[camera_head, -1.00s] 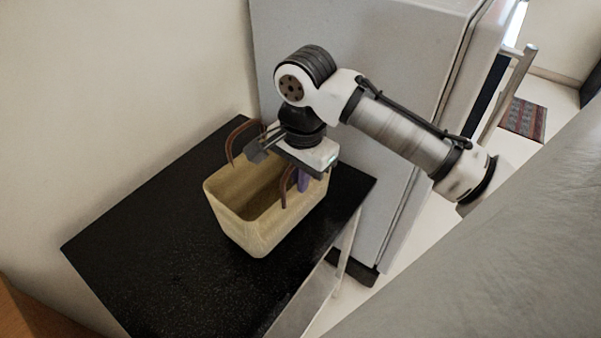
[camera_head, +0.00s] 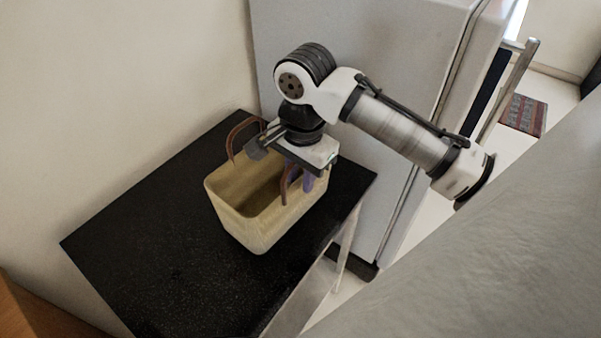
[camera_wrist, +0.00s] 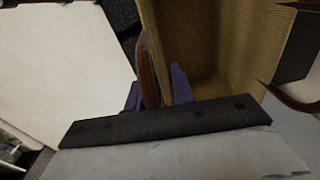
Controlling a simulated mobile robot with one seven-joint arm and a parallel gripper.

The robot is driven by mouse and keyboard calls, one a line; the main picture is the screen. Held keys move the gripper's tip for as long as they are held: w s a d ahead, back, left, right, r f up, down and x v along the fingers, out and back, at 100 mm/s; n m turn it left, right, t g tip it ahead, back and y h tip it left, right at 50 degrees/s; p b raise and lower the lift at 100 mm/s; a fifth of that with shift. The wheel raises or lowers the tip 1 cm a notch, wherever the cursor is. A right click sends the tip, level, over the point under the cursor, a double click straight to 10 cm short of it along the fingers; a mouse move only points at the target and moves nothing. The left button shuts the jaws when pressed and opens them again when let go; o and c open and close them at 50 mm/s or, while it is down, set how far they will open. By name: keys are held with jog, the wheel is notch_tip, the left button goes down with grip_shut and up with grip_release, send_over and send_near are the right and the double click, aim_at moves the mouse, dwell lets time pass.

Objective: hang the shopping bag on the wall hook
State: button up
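The shopping bag, a tan box-like bag (camera_head: 262,222) with two brown handles, stands upright on the black table. It also shows in the wrist view (camera_wrist: 212,30). My gripper (camera_head: 300,181) is at the bag's right side, pointing down. In the wrist view its purple fingertips (camera_wrist: 158,90) lie on either side of the near brown handle (camera_wrist: 148,72). The handle is close to the left finger, with a gap on the right, so the gripper looks open. The other handle (camera_head: 233,140) rises at the back left. No wall hook is in view.
The black table top (camera_head: 150,250) is clear to the left and front of the bag. A pale wall (camera_head: 120,90) stands behind it. A grey fridge-like cabinet (camera_head: 385,195) stands close behind the arm at right. A large grey surface (camera_head: 480,270) fills the lower right.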

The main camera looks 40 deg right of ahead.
jog(key=shift+r, duration=0.1)
notch_tip(320, 180, up, 14)
jog(key=s+b, duration=0.1)
jog(key=shift+d, duration=0.4)
jog(key=shift+s, duration=0.1)
